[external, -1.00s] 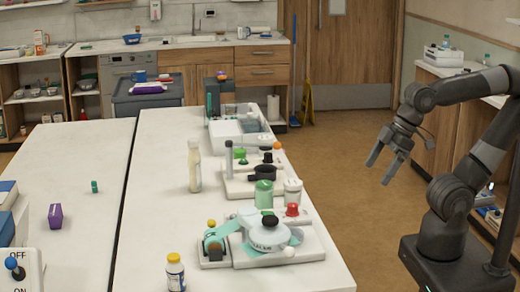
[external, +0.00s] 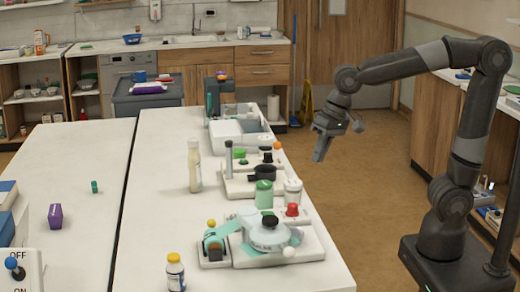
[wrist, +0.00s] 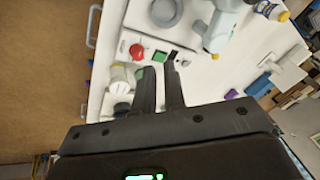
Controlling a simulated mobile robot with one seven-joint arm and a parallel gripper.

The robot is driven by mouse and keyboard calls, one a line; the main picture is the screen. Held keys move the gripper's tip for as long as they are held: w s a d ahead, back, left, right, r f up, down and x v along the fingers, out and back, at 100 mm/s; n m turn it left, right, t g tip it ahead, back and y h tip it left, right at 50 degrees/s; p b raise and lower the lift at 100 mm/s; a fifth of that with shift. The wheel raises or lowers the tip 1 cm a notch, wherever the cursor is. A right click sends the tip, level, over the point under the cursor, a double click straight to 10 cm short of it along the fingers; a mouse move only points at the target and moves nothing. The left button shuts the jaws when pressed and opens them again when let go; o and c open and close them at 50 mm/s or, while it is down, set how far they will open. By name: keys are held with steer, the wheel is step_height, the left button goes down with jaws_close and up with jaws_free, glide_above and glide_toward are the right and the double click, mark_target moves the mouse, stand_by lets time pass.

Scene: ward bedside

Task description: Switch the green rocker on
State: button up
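In the external view a small green part (external: 239,152) sits on a white board (external: 238,186) in the middle of the long table. In the wrist view a flat green square (wrist: 158,57) lies beside a red knob (wrist: 136,50), just past the fingertips. I cannot tell which green part is the rocker, or its on or off position. My gripper (external: 319,157) hangs in the air right of the table, pointing down. In the wrist view my gripper (wrist: 160,72) shows a narrow gap between its fingers, with nothing held.
A green jar (external: 264,194) and a white jar (external: 293,191) stand behind the red knob (external: 292,209). A turntable device (external: 268,238) is at the front, and a pale bottle (external: 194,167) stands left. The floor right of the table is open.

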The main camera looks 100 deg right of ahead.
mark_target(264, 211)
steer(key=w+d+f+m, duration=0.1)
steer(key=w+d+m, duration=0.1)
steer(key=w+d, duration=0.1)
steer(key=w+d+f+m+g, duration=0.1)
steer(key=w+d+f+m, duration=0.1)
steer(key=w+d+m, duration=0.1)
steer(key=w+d+f+m, duration=0.1)
steer(key=w+d+m, duration=0.1)
steer(key=w+d, duration=0.1)
steer(key=shift+w+d+f, duration=0.35)
jaws_close()
steer(key=shift+w+d+f+m, duration=0.3)
steer(key=shift+w+d+m, duration=0.1)
steer(key=shift+m, duration=0.1)
steer(key=shift+f, duration=0.1)
steer(key=x, duration=1.3)
steer(key=shift+s+a+f, duration=0.1)
steer(key=shift+s+f, duration=0.05)
steer(key=shift+f, duration=0.25)
steer(key=shift+g, duration=0.3)
